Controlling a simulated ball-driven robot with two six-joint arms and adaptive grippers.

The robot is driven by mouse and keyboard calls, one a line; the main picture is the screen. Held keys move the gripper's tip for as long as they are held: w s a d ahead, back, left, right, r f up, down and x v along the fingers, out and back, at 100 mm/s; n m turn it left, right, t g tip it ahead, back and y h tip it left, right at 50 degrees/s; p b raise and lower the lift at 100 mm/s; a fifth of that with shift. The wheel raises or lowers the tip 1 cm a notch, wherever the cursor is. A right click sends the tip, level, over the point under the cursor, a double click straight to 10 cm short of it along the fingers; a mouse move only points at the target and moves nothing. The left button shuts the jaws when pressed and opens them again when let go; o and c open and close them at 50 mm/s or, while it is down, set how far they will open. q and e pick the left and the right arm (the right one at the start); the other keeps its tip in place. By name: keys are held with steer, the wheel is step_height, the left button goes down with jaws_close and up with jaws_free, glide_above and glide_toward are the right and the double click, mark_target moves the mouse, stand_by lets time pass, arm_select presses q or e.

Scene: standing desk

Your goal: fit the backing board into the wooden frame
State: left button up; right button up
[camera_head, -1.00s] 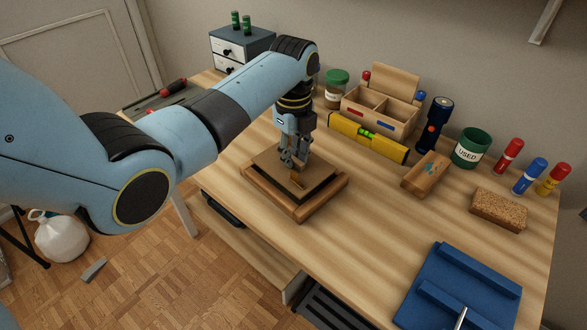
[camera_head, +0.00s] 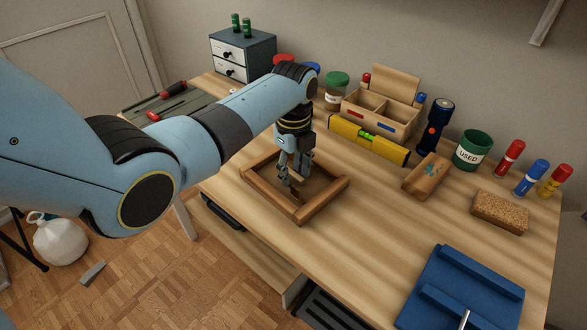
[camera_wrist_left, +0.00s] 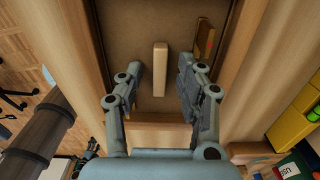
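The wooden frame (camera_head: 322,202) lies on the desk. The brown backing board (camera_head: 322,184) lies down inside it, below the rim; in the left wrist view the board (camera_wrist_left: 128,28) is bordered by the frame's rails (camera_wrist_left: 246,60). A small pale wooden grip (camera_wrist_left: 160,68) stands on the board. My left gripper (camera_head: 290,184) points down into the frame. In the left wrist view its fingers (camera_wrist_left: 159,84) are apart on either side of the grip, with gaps showing. The board's far edge is out of that view.
A yellow level (camera_head: 350,134) and a wooden organiser (camera_head: 408,118) stand behind the frame. Bare desk lies between the frame and the holder.

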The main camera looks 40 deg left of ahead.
mark_target(294, 173)
arm_select(q)
step_height(294, 173, up, 12)
steer(key=p, duration=0.1)
steer(key=shift+r+p, duration=0.15)
steer(key=shift+p, duration=0.15)
stand_by(0.5)
